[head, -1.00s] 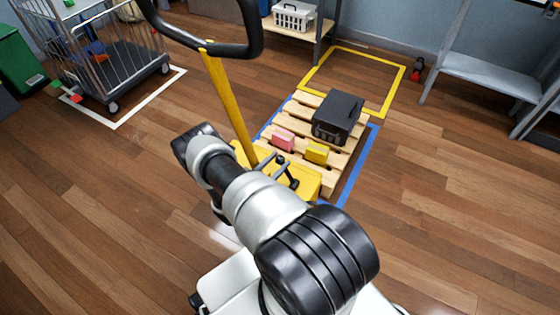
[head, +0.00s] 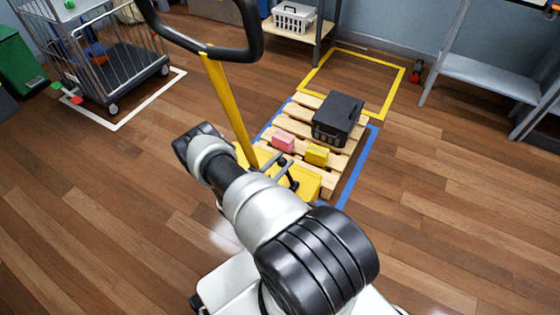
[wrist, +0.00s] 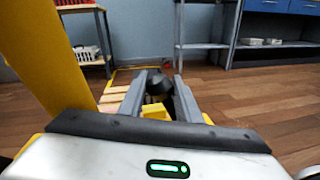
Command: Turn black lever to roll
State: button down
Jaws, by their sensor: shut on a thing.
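The black lever's rounded knob (wrist: 157,84) shows between the two grey fingers of my gripper (wrist: 160,92) in the wrist view. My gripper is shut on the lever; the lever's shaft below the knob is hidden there. In the head view, small dark lever parts (head: 290,180) show low on the yellow pallet jack (head: 307,183), just past my wrist, which hides most of the gripper. The jack's yellow post (head: 228,105) rises to a black loop handle (head: 254,30). The post also stands close at the left in the wrist view (wrist: 45,55). Any lever marking cannot be read.
A wooden pallet (head: 305,103) in front of the jack carries a black crate (head: 338,118), a pink box (head: 283,142) and a yellow box (head: 316,154). A wire cage cart (head: 125,65) stands left, a grey shelf (head: 490,75) right.

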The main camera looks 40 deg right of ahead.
jog(key=s+m, duration=0.1)
jog(key=s+d+r+m+p, duration=0.1)
jog(key=s+m+p, duration=0.1)
jog(key=s, duration=0.1)
jog(key=shift+s+d+r+y, duration=0.1)
jog(key=shift+d+r+y, duration=0.05)
jog(key=shift+d+y, duration=0.15)
jog(key=shift+s+d, duration=0.2)
jog(key=shift+s, duration=0.3)
jog(key=c, duration=1.6)
grip_release()
jog(key=shift+a, duration=0.1)
